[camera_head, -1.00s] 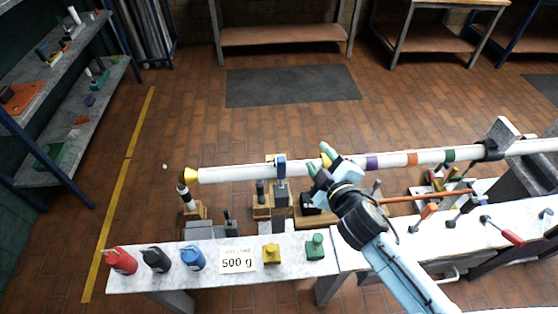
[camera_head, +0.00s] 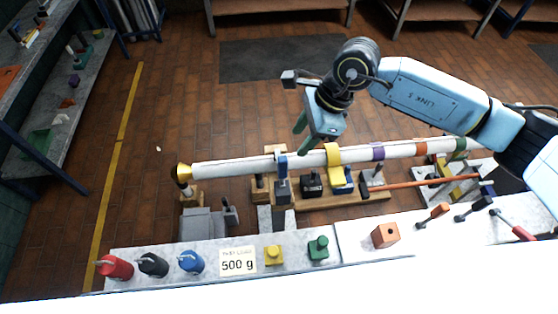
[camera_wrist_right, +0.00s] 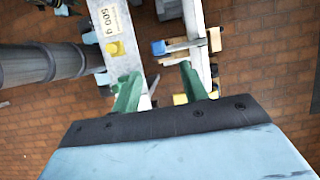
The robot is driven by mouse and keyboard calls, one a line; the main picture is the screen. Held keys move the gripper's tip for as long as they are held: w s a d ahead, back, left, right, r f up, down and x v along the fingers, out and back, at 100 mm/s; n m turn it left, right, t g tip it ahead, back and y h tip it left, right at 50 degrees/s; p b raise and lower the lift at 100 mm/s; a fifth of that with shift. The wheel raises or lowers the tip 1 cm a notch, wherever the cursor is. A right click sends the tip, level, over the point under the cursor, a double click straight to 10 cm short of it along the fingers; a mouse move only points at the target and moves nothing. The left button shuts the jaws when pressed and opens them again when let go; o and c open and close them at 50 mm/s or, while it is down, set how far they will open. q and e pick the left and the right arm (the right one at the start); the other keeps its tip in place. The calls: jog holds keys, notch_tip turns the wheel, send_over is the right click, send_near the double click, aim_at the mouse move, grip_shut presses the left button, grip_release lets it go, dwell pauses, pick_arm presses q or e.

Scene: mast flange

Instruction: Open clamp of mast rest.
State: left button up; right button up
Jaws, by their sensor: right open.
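The white mast (camera_head: 235,169) lies level across the scene, with coloured bands and a brass-coloured left end. A wooden mast rest (camera_head: 276,150) supports it left of centre. A blue clamp part (camera_head: 281,166) sits against the mast there, above a dark grey block; I cannot tell how it is latched. The blue part also shows in the right wrist view (camera_wrist_right: 158,47). My right gripper (camera_head: 306,142) has green fingers, apart and empty, above and just right of the clamp. Its fingers also show in the wrist view (camera_wrist_right: 161,86). My left gripper is not in view.
The front bench holds red, black and blue bottles (camera_head: 190,261), a "500 g" card (camera_head: 238,261), yellow and green knobs (camera_head: 318,247) and an orange block (camera_head: 385,235). A yellow clamp (camera_head: 334,165) wraps the mast to the right. An orange rod (camera_head: 420,183) lies below the mast.

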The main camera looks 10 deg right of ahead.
aim_at(280, 168)
jog(key=x, duration=1.3)
grip_shut()
